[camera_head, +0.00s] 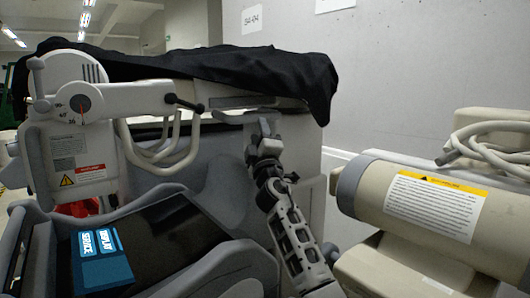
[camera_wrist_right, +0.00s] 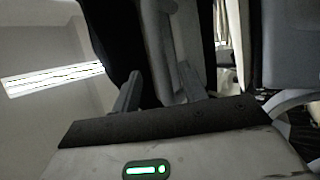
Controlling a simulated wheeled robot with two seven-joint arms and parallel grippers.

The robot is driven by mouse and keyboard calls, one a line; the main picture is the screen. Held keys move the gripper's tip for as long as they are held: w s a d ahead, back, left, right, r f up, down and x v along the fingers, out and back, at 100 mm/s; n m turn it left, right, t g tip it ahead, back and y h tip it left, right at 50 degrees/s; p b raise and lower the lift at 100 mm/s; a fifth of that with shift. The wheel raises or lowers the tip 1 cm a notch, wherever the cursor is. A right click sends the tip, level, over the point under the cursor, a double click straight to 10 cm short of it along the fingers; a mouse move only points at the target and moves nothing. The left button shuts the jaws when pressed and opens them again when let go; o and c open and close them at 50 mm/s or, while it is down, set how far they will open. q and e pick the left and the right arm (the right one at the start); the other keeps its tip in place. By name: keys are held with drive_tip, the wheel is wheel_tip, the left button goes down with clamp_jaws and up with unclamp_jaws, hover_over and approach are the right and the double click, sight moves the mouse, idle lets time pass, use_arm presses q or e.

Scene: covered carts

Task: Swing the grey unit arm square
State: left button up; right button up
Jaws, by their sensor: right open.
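The grey unit arm (camera_head: 135,99) runs across the left and middle of the head view, below a black cloth. It carries a round dial (camera_head: 79,104) and a dark-knobbed lever (camera_head: 184,103). My right gripper (camera_head: 264,128) points up just below the arm's right-hand stretch. In the right wrist view my right gripper (camera_wrist_right: 158,88) is open, with a pale grey bar (camera_wrist_right: 167,45) beyond and between its fingers. I cannot tell whether the fingers touch it. My left gripper is not in view.
The black cloth (camera_head: 200,64) drapes over the unit and hangs at its right end. A dark panel with blue labels (camera_head: 100,245) is at lower left.

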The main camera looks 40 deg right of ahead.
drive_tip(key=b+v, duration=0.1)
drive_tip(key=v, duration=0.7)
drive_tip(key=shift+s+f, duration=0.25)
drive_tip(key=shift+s, duration=0.1)
drive_tip(key=shift+a, duration=0.15)
